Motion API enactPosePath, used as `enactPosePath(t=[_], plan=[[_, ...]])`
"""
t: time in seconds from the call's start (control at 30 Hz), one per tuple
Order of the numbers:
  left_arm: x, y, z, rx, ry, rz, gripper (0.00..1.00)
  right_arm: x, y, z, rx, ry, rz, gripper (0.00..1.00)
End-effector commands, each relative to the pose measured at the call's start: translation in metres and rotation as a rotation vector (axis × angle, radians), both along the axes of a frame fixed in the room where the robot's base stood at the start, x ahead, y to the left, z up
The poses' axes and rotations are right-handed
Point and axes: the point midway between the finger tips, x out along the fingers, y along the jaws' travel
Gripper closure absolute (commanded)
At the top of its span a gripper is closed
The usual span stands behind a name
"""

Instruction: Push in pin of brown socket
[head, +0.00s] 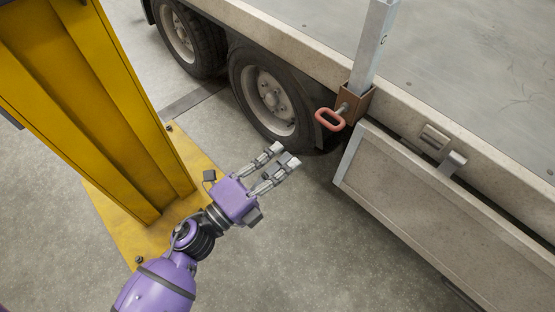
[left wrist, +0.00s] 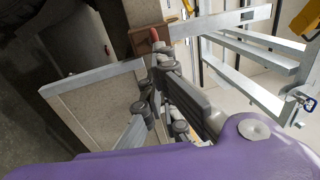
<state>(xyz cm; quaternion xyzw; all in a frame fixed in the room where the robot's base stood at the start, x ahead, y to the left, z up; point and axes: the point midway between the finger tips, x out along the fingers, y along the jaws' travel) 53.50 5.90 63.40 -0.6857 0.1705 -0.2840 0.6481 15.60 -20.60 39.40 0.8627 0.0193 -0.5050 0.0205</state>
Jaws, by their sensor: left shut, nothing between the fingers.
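The brown socket (head: 357,101) is fixed at the trailer's edge, at the foot of a grey upright post (head: 374,45). Its pin has a red loop handle (head: 330,119), which sticks out from the socket toward the lower left. My left gripper (head: 284,155) is shut and empty, below and left of the red handle and apart from it in the head view. My right gripper is not in view.
A lowered side panel (head: 430,215) hangs right of the socket, with a latch (head: 445,146) above it. Trailer wheels (head: 268,95) are behind the handle. A yellow column (head: 90,100) stands close to my left arm. The concrete floor below is clear.

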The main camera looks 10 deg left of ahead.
Motion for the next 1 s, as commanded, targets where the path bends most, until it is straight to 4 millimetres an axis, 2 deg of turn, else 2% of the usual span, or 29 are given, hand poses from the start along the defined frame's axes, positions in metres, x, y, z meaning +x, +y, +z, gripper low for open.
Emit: enactPosePath(t=[0.1, 0.3, 0.5, 1.0], plan=[[0.022, -0.017, 0.005, -0.001, -0.003, -0.002, 1.00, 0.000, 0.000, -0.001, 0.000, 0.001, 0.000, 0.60], [0.054, -0.041, 0.012, -0.001, -0.003, -0.001, 1.00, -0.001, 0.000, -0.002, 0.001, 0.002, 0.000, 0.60], [0.073, -0.056, 0.016, -0.001, 0.000, 0.000, 1.00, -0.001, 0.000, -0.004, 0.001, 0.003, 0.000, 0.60], [0.080, -0.061, 0.017, -0.001, 0.001, 0.001, 1.00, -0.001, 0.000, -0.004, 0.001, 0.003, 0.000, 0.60]])
